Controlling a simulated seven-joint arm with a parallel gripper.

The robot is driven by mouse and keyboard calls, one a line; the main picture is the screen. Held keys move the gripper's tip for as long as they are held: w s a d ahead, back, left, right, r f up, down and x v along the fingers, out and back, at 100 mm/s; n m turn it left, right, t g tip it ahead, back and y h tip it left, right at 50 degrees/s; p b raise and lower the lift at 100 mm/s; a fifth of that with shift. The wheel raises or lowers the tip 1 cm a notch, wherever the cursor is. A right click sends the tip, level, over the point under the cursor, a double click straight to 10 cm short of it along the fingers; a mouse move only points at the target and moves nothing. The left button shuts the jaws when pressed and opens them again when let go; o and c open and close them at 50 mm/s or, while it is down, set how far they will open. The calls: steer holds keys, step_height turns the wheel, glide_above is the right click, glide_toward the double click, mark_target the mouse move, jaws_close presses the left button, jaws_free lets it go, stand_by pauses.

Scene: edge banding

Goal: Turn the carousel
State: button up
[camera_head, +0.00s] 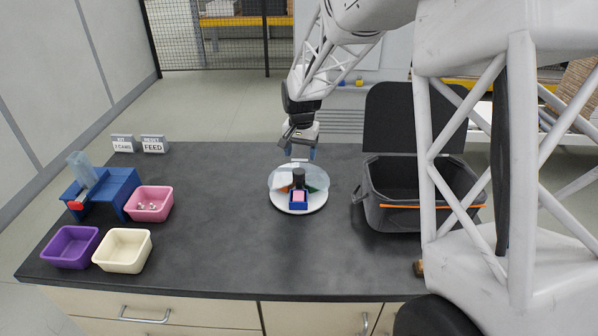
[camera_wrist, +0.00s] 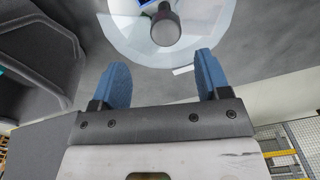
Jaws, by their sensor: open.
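The carousel (camera_head: 314,203) is a round white base with a clear cover, a dark upright knob (camera_head: 298,177) at its middle and coloured sections inside. A blue holder with a pink block (camera_head: 298,197) sits at its front edge. My gripper (camera_head: 300,153) is above and behind the carousel. In the wrist view my gripper (camera_wrist: 161,80) shows two blue fingers spread apart with nothing between them. The carousel's pale rim (camera_wrist: 115,40) and grey knob (camera_wrist: 165,30) lie beyond the fingertips. The fingers appear apart from the knob.
A dark lidded bin (camera_head: 400,217) stands to the right. At the left are a blue dispenser (camera_head: 110,190), a pink bin (camera_head: 149,213), a purple bin (camera_head: 70,260) and a cream bin (camera_head: 122,268). The tabletop (camera_head: 215,230) left of the carousel is clear.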

mark_target(299, 171)
steer(key=shift+w+a+f, duration=0.3)
steer(key=shift+a+f, duration=0.05)
steer(key=shift+f, duration=0.1)
steer(key=shift+f, duration=3.8)
steer(key=c, duration=1.3)
